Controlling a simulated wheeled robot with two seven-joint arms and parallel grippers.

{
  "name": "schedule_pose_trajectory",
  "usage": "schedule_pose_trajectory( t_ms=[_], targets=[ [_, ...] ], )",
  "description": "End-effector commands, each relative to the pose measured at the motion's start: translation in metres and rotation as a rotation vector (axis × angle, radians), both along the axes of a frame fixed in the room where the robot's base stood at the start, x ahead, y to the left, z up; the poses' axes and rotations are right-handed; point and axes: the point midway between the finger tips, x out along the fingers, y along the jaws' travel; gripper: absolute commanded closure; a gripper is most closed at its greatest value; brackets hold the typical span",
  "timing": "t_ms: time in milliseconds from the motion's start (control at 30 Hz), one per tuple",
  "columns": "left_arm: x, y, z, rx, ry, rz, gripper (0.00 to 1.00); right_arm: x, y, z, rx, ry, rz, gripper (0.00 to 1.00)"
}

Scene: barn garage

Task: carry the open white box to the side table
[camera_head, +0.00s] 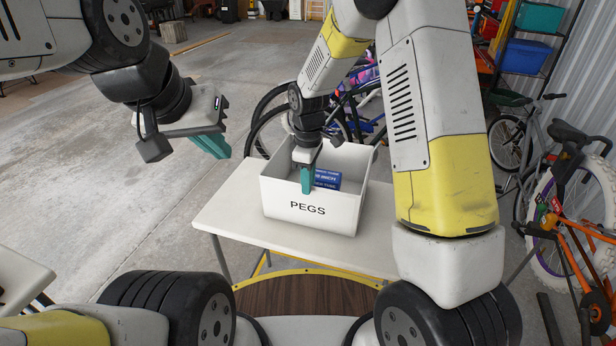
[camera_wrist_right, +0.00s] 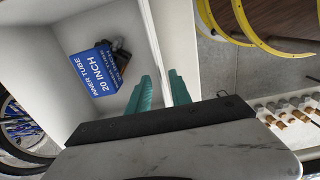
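The open white box (camera_head: 337,220), lettered PEGS, stands upright on a small pale table (camera_head: 228,218). A blue inner tube carton (camera_head: 327,180) lies inside it; the carton also shows in the right wrist view (camera_wrist_right: 96,71). My right gripper (camera_head: 306,188) reaches down at the box's near wall.
Bicycles stand behind the table and an orange and white bicycle (camera_head: 583,235) stands at the right. A shelf with bins (camera_head: 527,57) is at the back right. Another pale table (camera_head: 18,280) shows at the left edge. The concrete floor (camera_head: 110,205) between the tables is clear.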

Motion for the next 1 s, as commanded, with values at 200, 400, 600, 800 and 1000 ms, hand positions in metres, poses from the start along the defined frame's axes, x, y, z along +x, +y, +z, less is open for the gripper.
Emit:
schedule_pose_trajectory(
  t_ms=[200,400,600,800,1000],
  targets=[
    [0.000,0.000,0.000,0.000,0.000,0.000,1.00,0.000,0.000,0.045,0.001,-0.003,0.000,0.75],
    [0.000,0.000,0.000,0.000,0.000,0.000,1.00,0.000,0.000,0.066,0.001,-0.001,-0.002,0.75],
    [0.000,0.000,0.000,0.000,0.000,0.000,1.00,-0.014,-0.021,0.108,0.042,-0.050,-0.129,0.75],
    [0.000,0.000,0.000,0.000,0.000,0.000,1.00,-0.061,-0.067,0.181,0.150,-0.155,-0.435,0.75],
    [0.000,0.000,0.000,0.000,0.000,0.000,1.00,-0.125,-0.106,0.228,0.284,-0.249,-0.752,0.75]
  ],
)
